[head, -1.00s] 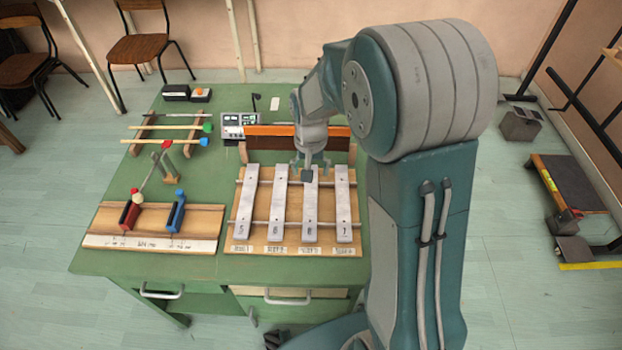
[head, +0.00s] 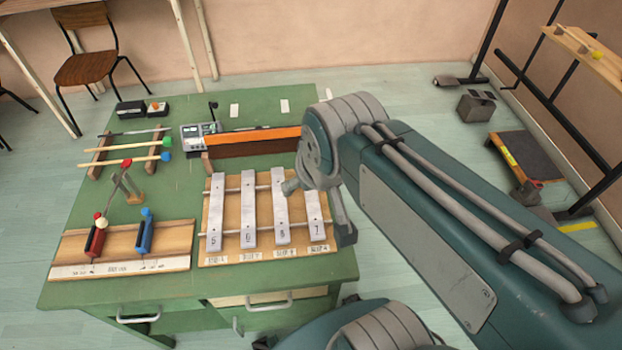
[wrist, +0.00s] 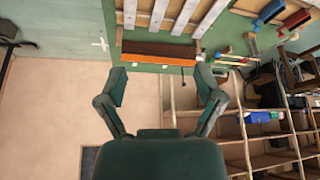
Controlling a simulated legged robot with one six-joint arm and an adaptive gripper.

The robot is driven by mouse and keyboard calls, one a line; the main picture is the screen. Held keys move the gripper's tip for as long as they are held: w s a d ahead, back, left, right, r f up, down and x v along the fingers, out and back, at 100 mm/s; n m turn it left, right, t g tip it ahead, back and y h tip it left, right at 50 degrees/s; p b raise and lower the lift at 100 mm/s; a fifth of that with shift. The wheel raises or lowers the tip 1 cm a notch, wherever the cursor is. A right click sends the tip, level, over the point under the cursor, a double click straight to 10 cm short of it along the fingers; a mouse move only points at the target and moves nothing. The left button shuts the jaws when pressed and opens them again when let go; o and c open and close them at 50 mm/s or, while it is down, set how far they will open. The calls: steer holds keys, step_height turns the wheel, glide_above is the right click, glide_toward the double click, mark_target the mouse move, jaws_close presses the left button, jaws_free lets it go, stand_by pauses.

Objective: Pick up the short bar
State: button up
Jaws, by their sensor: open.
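Several pale metal bars, numbered 5 (head: 214,212), 6 (head: 249,209), 8 (head: 281,208) and 7 (head: 314,206), lie side by side across two rods on a wooden frame (head: 230,258). They look close in length, so I cannot tell which one is the short bar. The ends of some bars show at the top of the wrist view (wrist: 157,12). My gripper (wrist: 161,86) is open with nothing between its fingers; the bars lie beyond the fingertips. In the head view my arm covers part of the right side of the frame and largely hides the gripper.
An orange-brown board (head: 251,142) stands behind the bars. A small electronic box (head: 198,136) sits behind. Shelves (wrist: 235,130) show right in the wrist view.

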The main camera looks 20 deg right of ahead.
steer(key=shift+s+r, duration=0.15)
steer(key=shift+s, duration=0.85)
steer(key=shift+o, duration=0.4)
steer(key=m+g, duration=0.3)
steer(key=g, duration=0.2)
glide_above(278, 182)
steer(key=f, duration=2.4)
steer(key=shift+w+a+f, duration=0.1)
steer(key=shift+a, duration=0.15)
steer(key=f, duration=0.5)
steer(key=shift+d, duration=0.3)
jaws_close()
